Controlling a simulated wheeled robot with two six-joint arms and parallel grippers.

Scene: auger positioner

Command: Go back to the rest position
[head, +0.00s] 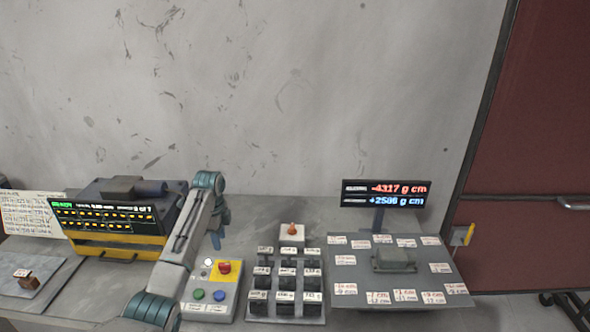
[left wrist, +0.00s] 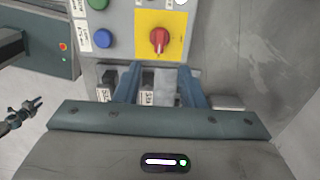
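My left arm reaches up from the lower left in the head view and bends at a teal joint. My left gripper (head: 216,241) hangs down from it just above the far side of the control box (head: 207,307). In the left wrist view the two blue fingers of this gripper (left wrist: 159,80) are apart, with parts of the weight rack visible between them and nothing clearly held. A small dark gripper, apparently my right one (left wrist: 26,110), shows at the left of the left wrist view. It is too small to tell if it is open.
The control box has a red knob (head: 223,267) and coloured buttons. The rack of labelled dark blocks (head: 285,309) stands right of it. A grey labelled board (head: 349,290) and a lit display (head: 386,193) are further right. A yellow-framed screen unit (head: 108,238) stands left.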

